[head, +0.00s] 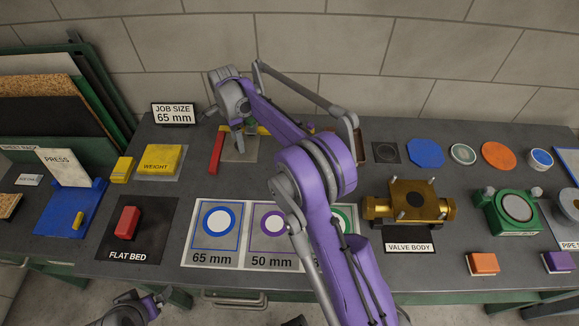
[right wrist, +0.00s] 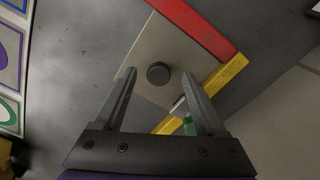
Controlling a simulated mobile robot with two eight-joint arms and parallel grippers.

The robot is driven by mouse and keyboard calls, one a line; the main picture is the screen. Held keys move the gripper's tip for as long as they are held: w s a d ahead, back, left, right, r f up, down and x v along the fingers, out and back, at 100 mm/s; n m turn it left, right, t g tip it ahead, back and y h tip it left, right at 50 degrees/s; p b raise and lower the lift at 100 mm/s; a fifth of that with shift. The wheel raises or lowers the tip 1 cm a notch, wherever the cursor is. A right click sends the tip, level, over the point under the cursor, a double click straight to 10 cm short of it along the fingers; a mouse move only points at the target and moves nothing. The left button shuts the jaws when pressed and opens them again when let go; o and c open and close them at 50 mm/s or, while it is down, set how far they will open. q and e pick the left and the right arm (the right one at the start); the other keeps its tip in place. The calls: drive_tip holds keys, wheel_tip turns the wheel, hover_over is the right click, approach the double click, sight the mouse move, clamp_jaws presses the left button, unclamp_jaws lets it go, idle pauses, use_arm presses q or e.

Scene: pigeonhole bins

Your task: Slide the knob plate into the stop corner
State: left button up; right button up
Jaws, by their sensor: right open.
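The knob plate (right wrist: 136,66) is a flat beige-grey square with a dark round knob (right wrist: 158,73). In the head view the plate (head: 238,155) lies on the bench behind my right arm. The stop corner is a red bar (right wrist: 197,25) meeting a yellow bar (right wrist: 226,73). The red bar (head: 216,153) also shows in the head view. The plate's edges run along both bars; I cannot tell if they touch. My right gripper (right wrist: 164,84) is open, its fingers on either side of the knob in the picture, apart from it. My left gripper (head: 135,308) barely shows at the bottom edge.
A small green piece (right wrist: 188,125) shows near one right finger. A yellow weight (head: 158,160) stands left of the corner. The target card (head: 192,245) lies in front, and a brass valve body (head: 410,203) stands right. Bare bench lies between weight and red bar.

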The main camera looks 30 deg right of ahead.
drive_tip(key=shift+r+p, duration=1.2)
drive_tip(key=shift+r, duration=1.9)
use_arm(q)
drive_tip(key=r, duration=0.1)
drive_tip(key=w+r, duration=0.1)
drive_tip(key=r, duration=0.1)
drive_tip(key=shift+w+r, duration=0.2)
drive_tip(key=shift+w, duration=0.05)
use_arm(e)
drive_tip(key=shift+f, duration=0.1)
